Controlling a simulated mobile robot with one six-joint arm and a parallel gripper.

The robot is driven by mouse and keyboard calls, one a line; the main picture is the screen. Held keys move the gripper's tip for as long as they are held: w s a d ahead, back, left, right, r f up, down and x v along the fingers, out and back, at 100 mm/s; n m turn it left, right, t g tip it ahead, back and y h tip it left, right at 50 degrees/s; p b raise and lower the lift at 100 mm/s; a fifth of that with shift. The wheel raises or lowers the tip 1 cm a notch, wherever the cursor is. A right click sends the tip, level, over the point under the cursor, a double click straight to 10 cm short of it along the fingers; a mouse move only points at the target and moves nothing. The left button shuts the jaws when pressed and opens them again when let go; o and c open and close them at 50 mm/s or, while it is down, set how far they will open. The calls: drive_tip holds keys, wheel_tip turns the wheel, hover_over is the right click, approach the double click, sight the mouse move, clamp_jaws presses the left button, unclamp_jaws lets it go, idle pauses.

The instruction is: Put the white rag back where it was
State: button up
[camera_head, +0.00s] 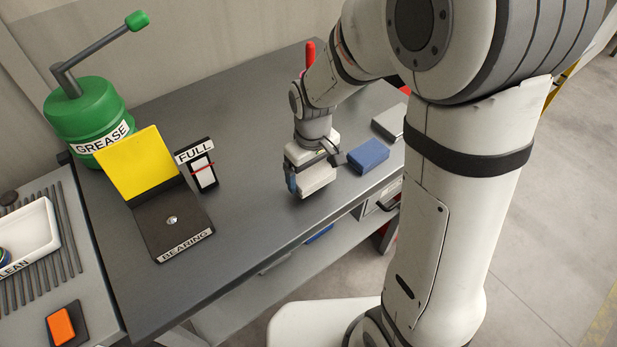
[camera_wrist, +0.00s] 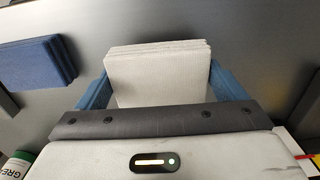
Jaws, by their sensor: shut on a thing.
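The white rag (camera_head: 318,180) is a folded, layered pad between the blue fingers of my gripper (camera_head: 312,177). The wrist view shows the rag (camera_wrist: 158,72) gripped from both sides by the fingers (camera_wrist: 160,85). It is over the dark grey bench near its front edge. I cannot tell whether its underside touches the bench top. A folded blue rag (camera_head: 368,155) lies on the bench just right of my gripper; it shows at the left in the wrist view (camera_wrist: 32,63).
A pale grey block (camera_head: 388,122) lies beyond the blue rag. On the left of the bench (camera_head: 240,235) are a green grease pump (camera_head: 88,112), a yellow plate on a black BEARING stand (camera_head: 175,215) and a FULL gauge (camera_head: 202,172). Bare bench lies between the stand and my gripper.

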sight(312, 173)
drive_tip(key=shift+f, duration=1.35)
drive_tip(key=shift+f, duration=0.1)
drive_tip(key=shift+f, duration=0.2)
drive_tip(key=o, duration=0.7)
drive_tip(key=shift+s+r, duration=0.1)
drive_tip(key=shift+r, duration=0.05)
